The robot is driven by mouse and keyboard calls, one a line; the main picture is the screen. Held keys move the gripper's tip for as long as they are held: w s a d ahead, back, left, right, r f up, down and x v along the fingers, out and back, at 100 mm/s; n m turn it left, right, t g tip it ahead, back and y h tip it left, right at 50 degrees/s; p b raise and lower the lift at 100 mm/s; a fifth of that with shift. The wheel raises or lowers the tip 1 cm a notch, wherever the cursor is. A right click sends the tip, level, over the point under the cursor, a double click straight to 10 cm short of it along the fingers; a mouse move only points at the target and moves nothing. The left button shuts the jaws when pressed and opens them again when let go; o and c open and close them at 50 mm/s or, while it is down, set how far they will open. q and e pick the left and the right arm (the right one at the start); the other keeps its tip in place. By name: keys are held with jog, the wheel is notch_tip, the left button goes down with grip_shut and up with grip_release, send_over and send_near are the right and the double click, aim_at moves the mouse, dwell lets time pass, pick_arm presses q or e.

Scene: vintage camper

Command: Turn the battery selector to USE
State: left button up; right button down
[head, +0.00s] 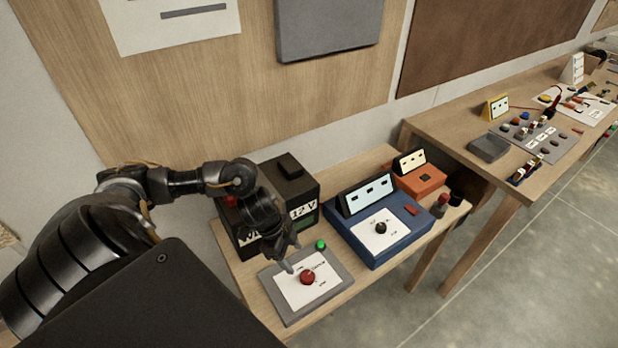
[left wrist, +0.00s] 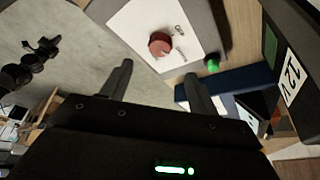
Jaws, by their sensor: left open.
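The battery selector is a red knob (head: 308,277) on a white label on a grey plate (head: 331,291), at the near left end of the wooden bench. The knob also shows in the left wrist view (left wrist: 160,44), with a pale pointer mark. The label's words are too small and blurred to read, so I cannot tell which position it points to. My left gripper (head: 291,258) is open and empty, just above and behind the knob. In the left wrist view its two fingers (left wrist: 158,82) stand apart, with the knob beyond the gap between their tips. My right gripper is out of view.
A black box marked 12 V (head: 296,183) stands close behind my gripper. A blue unit with a black knob (head: 381,228) and an orange unit (head: 419,181) stand to the right. A second table (head: 456,133) lies farther right.

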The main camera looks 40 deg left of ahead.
aim_at(307, 275)
pick_arm(q)
jog(key=x, duration=0.9)
jog(key=shift+d+f+p, duration=0.1)
jog(key=shift+f+p, duration=0.25)
jog(key=shift+f, duration=0.05)
jog(key=c, duration=1)
jog(key=shift+o, duration=0.2)
